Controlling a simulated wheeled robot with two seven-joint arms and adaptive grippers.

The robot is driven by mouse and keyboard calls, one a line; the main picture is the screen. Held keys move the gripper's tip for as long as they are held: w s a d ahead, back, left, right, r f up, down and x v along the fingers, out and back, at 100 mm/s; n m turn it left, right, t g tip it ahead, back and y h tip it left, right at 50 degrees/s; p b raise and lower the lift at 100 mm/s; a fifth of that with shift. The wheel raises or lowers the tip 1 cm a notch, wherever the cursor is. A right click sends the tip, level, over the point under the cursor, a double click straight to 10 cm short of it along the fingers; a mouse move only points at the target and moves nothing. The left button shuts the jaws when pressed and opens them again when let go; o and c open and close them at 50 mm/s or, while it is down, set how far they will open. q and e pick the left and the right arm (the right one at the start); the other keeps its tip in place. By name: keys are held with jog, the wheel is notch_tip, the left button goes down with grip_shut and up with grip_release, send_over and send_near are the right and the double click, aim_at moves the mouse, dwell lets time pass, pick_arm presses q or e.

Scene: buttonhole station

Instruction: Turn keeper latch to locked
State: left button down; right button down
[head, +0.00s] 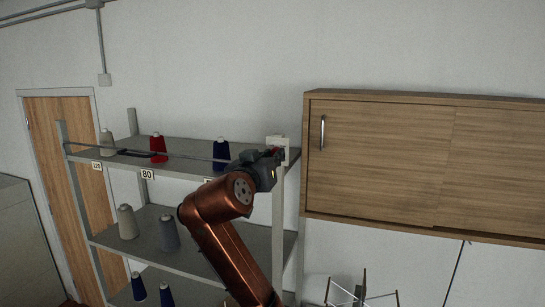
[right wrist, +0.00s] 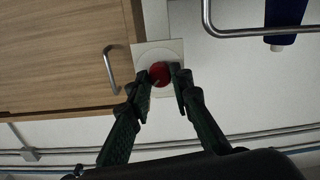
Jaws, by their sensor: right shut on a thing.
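The keeper latch is a red round knob (right wrist: 159,74) on a square white plate (right wrist: 146,54). In the head view the plate (head: 283,142) sits at the right end of the upper shelf, and the knob is mostly hidden by my gripper. My right gripper (head: 277,154) reaches up to it from below. In the right wrist view my right gripper (right wrist: 160,82) has its dark fingers on either side of the knob, shut on it. A thin pale line shows on the knob's face, but its locked or unlocked state cannot be read. My left gripper is not in view.
A grey rail (head: 110,150) runs along the upper shelf's front by red and dark blue thread cones (head: 158,146). Lower shelves (head: 185,250) hold more cones. A wooden wall cabinet (head: 380,155) is close on the right. A wire stand (head: 360,292) shows below it.

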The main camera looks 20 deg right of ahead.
pick_arm(q)
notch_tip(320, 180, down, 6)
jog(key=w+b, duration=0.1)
jog(key=b, duration=0.5)
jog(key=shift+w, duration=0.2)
pick_arm(e)
jog(key=n, duration=1.7)
jog(key=shift+f, duration=0.15)
jog(key=shift+w+n, duration=0.1)
jog(key=shift+n, duration=0.4)
jog(key=c, duration=1.7)
grip_release()
jog(key=shift+a, duration=0.15)
jog(key=shift+c, duration=0.2)
